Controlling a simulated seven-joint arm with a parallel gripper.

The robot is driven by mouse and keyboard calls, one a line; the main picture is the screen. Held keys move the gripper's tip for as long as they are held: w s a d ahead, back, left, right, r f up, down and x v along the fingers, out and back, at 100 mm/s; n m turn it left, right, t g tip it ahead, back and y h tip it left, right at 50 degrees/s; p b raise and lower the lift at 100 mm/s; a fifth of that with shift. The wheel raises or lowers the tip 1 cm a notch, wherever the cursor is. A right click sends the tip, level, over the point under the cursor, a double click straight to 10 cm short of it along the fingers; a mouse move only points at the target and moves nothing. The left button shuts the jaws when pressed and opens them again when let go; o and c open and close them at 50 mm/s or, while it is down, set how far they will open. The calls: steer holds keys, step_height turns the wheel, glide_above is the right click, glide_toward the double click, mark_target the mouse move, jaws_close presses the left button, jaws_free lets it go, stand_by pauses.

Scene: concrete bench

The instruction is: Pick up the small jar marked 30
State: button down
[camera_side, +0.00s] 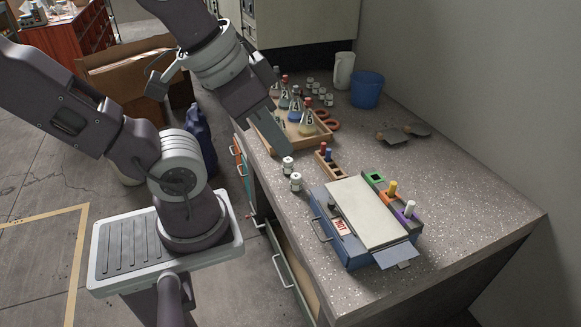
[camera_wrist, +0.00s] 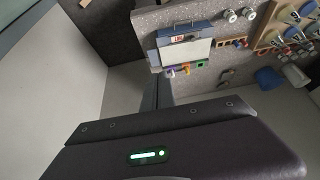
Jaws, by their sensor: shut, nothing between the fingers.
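Two small white jars with dark markings stand apart on the near left part of the bench, one at the back (camera_side: 288,163) and one in front (camera_side: 295,181). Both also show in the wrist view, at the top right (camera_wrist: 230,15). A group of similar small jars (camera_side: 322,94) stands farther back, beside the flasks. The numbers are too small to read, so I cannot tell which jar is marked 30. My gripper (camera_side: 280,157) is shut and empty, above the bench's left edge, close to the back jar in the picture.
A wooden tray (camera_side: 262,132) with numbered flasks, a blue bucket (camera_side: 367,90) and a white pitcher (camera_side: 343,70) stand behind. A wooden block with coloured pegs (camera_side: 328,165) and a blue-grey case (camera_side: 352,252) stand right of the jars. The right front of the bench is clear.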

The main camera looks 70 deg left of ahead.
stand_by(0.4)
steer(key=c, duration=0.9)
jaws_free()
steer(key=shift+c, duration=0.2)
